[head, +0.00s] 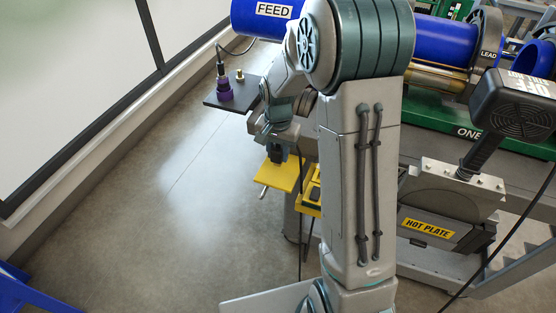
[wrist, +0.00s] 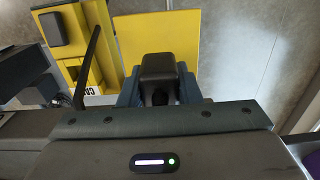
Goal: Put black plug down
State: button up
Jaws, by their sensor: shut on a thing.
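The black plug (wrist: 158,66) is a dark, blocky piece between the blue-grey fingers of my gripper (wrist: 158,88) in the wrist view. My gripper is shut on it. In the head view my gripper (head: 278,150) points down just above the yellow plate (head: 281,176) on the cart's near left side. The plate shows behind the plug in the wrist view (wrist: 170,40). The plug is small and dark in the head view. I cannot tell whether its underside touches the plate.
A yellow holder (head: 310,192) with a black block stands beside the plate. A dark shelf (head: 216,101) carries a purple connector (head: 224,90) and a brass fitting. The hot plate unit (head: 436,225) stands at right. Open floor lies left. A black cable hangs near the gripper.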

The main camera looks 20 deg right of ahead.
aim_at(278, 161)
jog(key=shift+f, duration=1.85)
jog(key=shift+f, duration=0.1)
jog(key=shift+f, duration=0.15)
jog(key=o, duration=1)
jog(key=shift+r, duration=0.2)
